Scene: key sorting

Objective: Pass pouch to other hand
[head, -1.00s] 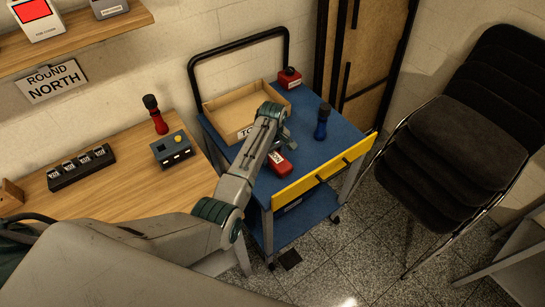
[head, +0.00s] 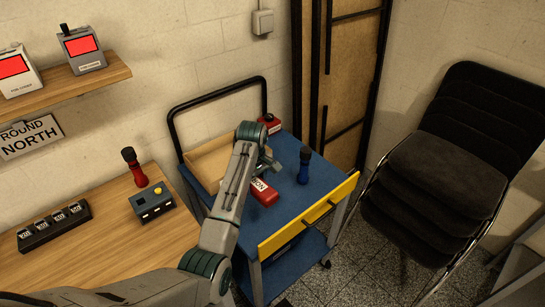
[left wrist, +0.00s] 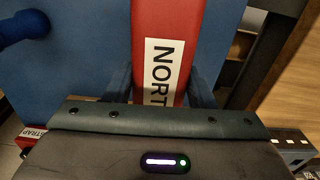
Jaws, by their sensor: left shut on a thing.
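The red pouch (head: 264,191) with a white NORTH label is at the cart, between the wooden tray and the yellow front bar. My left gripper (head: 266,168) is shut on it, reaching over the cart from the left. The pouch also shows in the left wrist view (left wrist: 167,20), running straight out between the fingers with its label towards the camera. It appears to be held a little above the blue cart top (head: 290,200); the gap is hard to judge. My right gripper is not in view.
The cart also carries a wooden tray (head: 200,168), another red item (head: 270,122) at the back and a blue-handled torch (head: 304,168) to the right. A red torch (head: 134,168) and grey box (head: 152,204) stand on the bench. Stacked chairs (head: 440,170) stand right.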

